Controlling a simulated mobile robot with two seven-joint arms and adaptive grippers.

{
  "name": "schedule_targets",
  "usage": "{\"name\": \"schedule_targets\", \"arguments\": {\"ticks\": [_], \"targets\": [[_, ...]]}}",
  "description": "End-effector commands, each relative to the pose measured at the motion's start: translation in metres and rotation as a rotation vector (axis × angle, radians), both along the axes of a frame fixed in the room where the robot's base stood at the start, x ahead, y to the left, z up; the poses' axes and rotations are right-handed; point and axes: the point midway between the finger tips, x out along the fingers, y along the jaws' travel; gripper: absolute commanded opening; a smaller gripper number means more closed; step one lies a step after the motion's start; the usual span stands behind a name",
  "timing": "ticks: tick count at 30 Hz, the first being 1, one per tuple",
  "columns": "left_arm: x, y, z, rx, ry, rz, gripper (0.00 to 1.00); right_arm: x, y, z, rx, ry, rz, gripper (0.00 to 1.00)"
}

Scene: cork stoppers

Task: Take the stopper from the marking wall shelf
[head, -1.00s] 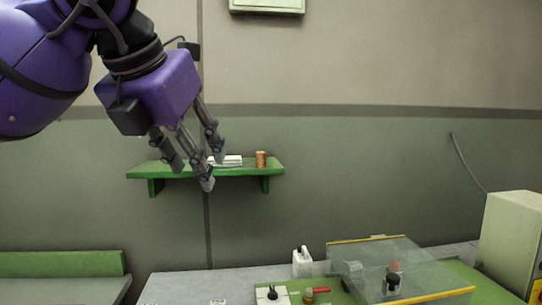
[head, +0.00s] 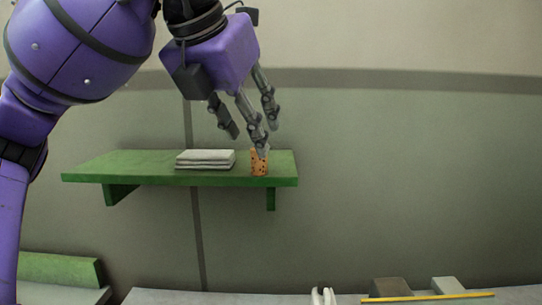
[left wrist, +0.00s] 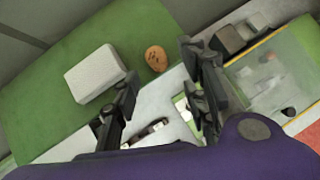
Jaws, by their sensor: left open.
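The cork stopper (head: 259,168), tan with dark specks, stands upright near the right end of the green wall shelf (head: 120,170). My left gripper (head: 252,138) points down just above it, fingers spread, and one fingertip overlaps the stopper's top in the head view. I cannot tell whether they touch. In the left wrist view the stopper (left wrist: 156,59) shows from above, beyond and between the open fingers (left wrist: 160,75), with nothing held. The shelf (left wrist: 45,75) shows there as a green board. My right gripper is not in view.
A stack of white slabs (head: 204,159) lies on the shelf to the left of the stopper. The wall is close behind. Below stands a worktop (head: 230,297) with a white bottle (head: 323,296), grey blocks (head: 390,287) and a yellow-edged item (head: 430,297).

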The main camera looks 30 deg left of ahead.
Motion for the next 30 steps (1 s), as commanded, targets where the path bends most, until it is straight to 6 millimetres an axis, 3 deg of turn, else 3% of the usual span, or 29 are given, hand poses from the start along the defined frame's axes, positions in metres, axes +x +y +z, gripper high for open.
{"name": "schedule_targets", "arguments": {"ticks": [15, 25, 30], "targets": [[0.041, 0.016, -0.051, 0.002, 0.004, 0.002, 0.40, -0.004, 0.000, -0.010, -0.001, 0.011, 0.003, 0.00], [0.047, 0.016, -0.057, 0.000, 0.000, 0.000, 0.40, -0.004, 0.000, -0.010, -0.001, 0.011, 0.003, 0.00], [0.046, 0.016, -0.057, 0.000, 0.001, 0.000, 0.19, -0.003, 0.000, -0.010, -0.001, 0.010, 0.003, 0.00]]}}
